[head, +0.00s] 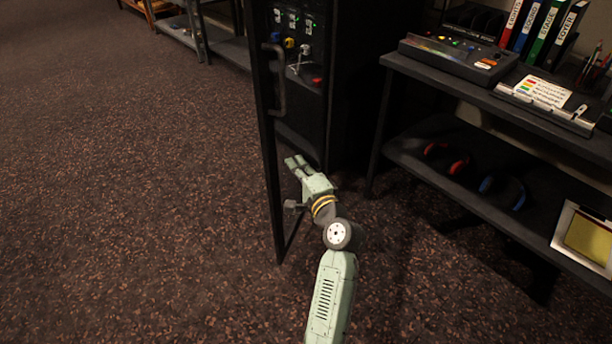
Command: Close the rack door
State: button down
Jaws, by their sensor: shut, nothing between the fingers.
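The rack (345,90) is a tall black cabinet at the top middle of the head view, with switches and coloured knobs on its panel (300,45). The rack door (267,150) is a dark frame that stands open, swung out toward me and seen nearly edge-on. Its bar handle (279,85) is on the upper part of the door. My gripper (293,162) is shut and empty, low in front of the rack, just right of the door and below the handle. I cannot tell whether it touches the door.
A black desk (470,90) on the right holds a mixing console (458,57), several binders (540,25) and a card (542,92). Headphones (445,160) lie on its lower shelf. The carpet (130,190) left of the door is clear. A low shelf (225,48) stands behind.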

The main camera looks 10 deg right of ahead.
aim_at(274, 150)
jog(key=shift+w+a+p, duration=0.15)
jog(key=shift+w+a, duration=0.15)
jog(key=shift+a, duration=0.3)
jog(key=shift+w+a+p, duration=0.15)
jog(key=shift+w+a, duration=0.2)
jog(key=shift+a, duration=0.3)
jog(key=shift+w+a+p, duration=0.15)
jog(key=shift+w+a, duration=0.15)
jog(key=shift+a, duration=0.3)
